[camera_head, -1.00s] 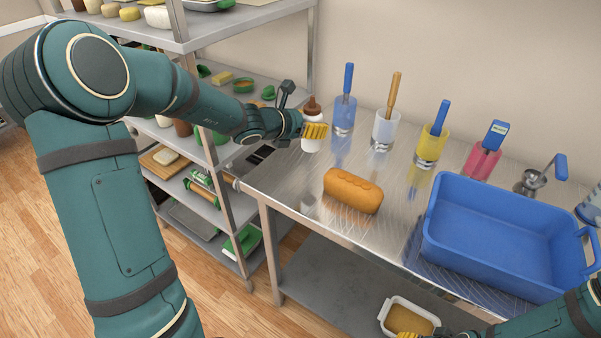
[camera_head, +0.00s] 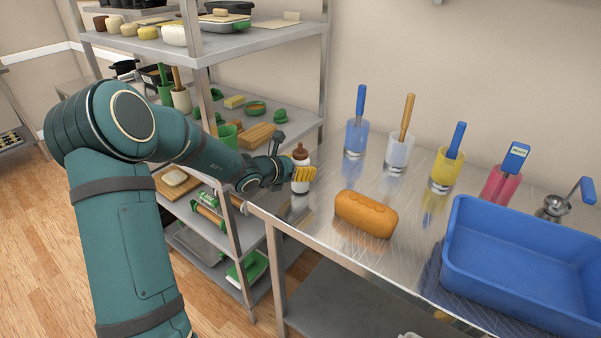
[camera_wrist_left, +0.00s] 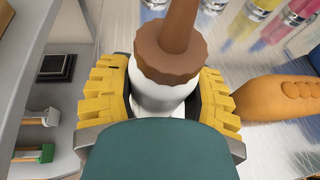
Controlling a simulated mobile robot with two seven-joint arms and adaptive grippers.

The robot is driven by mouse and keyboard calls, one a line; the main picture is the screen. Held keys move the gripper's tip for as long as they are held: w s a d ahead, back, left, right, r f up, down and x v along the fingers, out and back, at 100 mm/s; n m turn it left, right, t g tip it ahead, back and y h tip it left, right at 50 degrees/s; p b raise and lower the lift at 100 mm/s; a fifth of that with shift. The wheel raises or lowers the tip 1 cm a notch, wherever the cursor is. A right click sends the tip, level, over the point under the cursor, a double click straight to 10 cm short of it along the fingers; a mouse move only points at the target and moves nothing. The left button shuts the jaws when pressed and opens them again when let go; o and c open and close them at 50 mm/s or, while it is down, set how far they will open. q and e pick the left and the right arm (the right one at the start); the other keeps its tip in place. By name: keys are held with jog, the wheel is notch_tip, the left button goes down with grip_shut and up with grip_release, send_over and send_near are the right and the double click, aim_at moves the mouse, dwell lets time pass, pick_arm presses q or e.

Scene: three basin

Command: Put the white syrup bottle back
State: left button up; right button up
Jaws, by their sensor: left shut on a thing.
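The white syrup bottle (camera_head: 300,186) has a brown cap and nozzle. In the head view it is upright at the left end of the steel table (camera_head: 340,245). My left gripper (camera_head: 303,174), with yellow ribbed fingers, is shut on it. In the left wrist view the bottle (camera_wrist_left: 160,97) sits between both finger pads, below its brown cap (camera_wrist_left: 175,52). My right gripper is not in view.
An orange-brown loaf (camera_head: 366,213) lies on the table just right of the bottle. Several cups holding utensils stand along the back, including a blue one (camera_head: 356,138). A blue basin (camera_head: 480,265) fills the right side. A laden shelf rack (camera_head: 230,205) stands left of the table.

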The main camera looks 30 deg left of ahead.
pick_arm(q)
jog(key=shift+f, duration=0.15)
jog(key=shift+f, duration=0.1)
jog(key=o, duration=1.2)
jog(key=shift+o, duration=0.2)
jog(key=shift+r, duration=0.25)
jog(key=p+v, duration=0.2)
jog(key=v, duration=1)
jog(key=shift+f, duration=0.2)
